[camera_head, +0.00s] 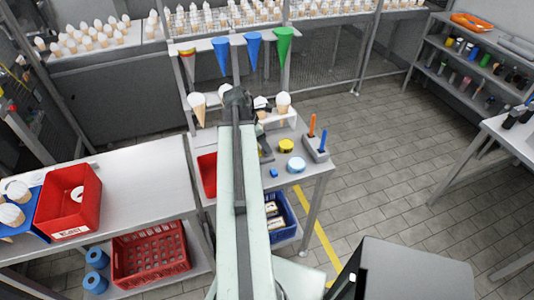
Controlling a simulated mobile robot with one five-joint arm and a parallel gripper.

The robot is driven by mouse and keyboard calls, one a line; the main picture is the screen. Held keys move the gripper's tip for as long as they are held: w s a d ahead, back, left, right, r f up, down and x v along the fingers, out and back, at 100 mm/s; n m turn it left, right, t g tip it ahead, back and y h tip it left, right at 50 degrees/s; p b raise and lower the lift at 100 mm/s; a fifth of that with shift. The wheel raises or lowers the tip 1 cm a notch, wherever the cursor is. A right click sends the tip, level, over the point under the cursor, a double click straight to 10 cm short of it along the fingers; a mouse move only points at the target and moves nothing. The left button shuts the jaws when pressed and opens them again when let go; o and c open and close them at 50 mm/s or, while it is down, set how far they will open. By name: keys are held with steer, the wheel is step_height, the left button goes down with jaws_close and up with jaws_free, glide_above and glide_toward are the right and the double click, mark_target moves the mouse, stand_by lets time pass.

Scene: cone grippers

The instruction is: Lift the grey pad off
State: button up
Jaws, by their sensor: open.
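My arm reaches away from me over the work table, and my gripper (238,97) is at its far end, in front of the cone rack. The gripper is small and dark here; it is open, and I see nothing held in it. No flat grey pad shows clearly. A dark grey piece (265,152) lies on the table just right of my arm, but I cannot tell if it is the pad. My arm hides part of the table and rack.
White-topped cones (197,104) stand in the rack beside the gripper. Blue and green cones (284,42) hang above. A yellow tin (286,146), a light-blue tin (296,164) and a grey holder (315,149) stand right of my arm. A red bin (207,174) is left.

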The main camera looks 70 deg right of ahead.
steer(key=shift+s+d+f, duration=0.1)
steer(key=shift+f, duration=0.55)
steer(key=shift+r, duration=0.2)
jaws_close()
steer(key=shift+r, duration=0.1)
step_height(320, 180, up, 15)
steer(key=p, duration=1.5)
